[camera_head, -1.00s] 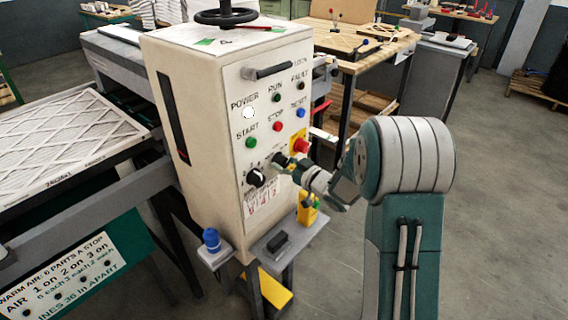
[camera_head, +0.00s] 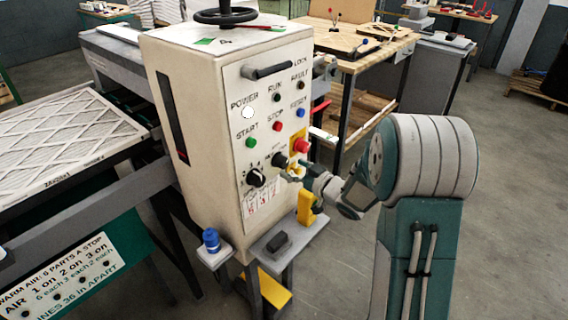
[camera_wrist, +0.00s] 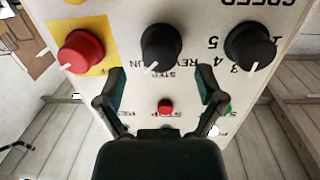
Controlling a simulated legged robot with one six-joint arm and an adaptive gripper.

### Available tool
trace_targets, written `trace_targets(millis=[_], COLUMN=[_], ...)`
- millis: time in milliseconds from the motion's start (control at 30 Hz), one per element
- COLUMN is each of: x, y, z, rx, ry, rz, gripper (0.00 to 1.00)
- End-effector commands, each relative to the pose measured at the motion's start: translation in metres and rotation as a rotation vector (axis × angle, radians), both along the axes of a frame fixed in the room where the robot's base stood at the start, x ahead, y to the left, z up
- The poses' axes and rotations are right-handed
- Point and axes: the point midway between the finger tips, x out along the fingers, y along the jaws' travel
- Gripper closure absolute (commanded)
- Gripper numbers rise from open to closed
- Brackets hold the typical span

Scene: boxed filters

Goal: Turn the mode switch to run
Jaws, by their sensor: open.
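The mode switch is a black knob (camera_wrist: 159,44) in the middle of the wrist view, which shows the panel upside down. In the head view the mode switch (camera_head: 279,159) is small and dark on the panel (camera_head: 277,108). My gripper (camera_wrist: 160,78) is open, its two fingers apart and nothing between them. The knob stands just beyond the fingertips, roughly centred between them. In the head view my gripper (camera_head: 296,171) is just right of and below the switch.
A red stop button (camera_wrist: 80,52) on a yellow plate is close to the left finger in the wrist view. A black speed knob (camera_wrist: 250,46) is on the right. A red push button (camera_wrist: 166,106) shows between the fingers. A small shelf (camera_head: 281,240) juts out below the panel.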

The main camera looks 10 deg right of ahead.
Motion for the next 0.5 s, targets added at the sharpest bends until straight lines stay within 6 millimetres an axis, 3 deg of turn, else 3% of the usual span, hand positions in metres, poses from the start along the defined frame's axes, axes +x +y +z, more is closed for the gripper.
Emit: trace_targets(millis=[233, 500], x=[-0.044, -0.064], y=[-0.029, -0.042], z=[0.003, 0.004], rx=[0.000, -0.001], ry=[0.000, -0.001], rz=[-0.004, 0.000], gripper=[0.12, 0.12])
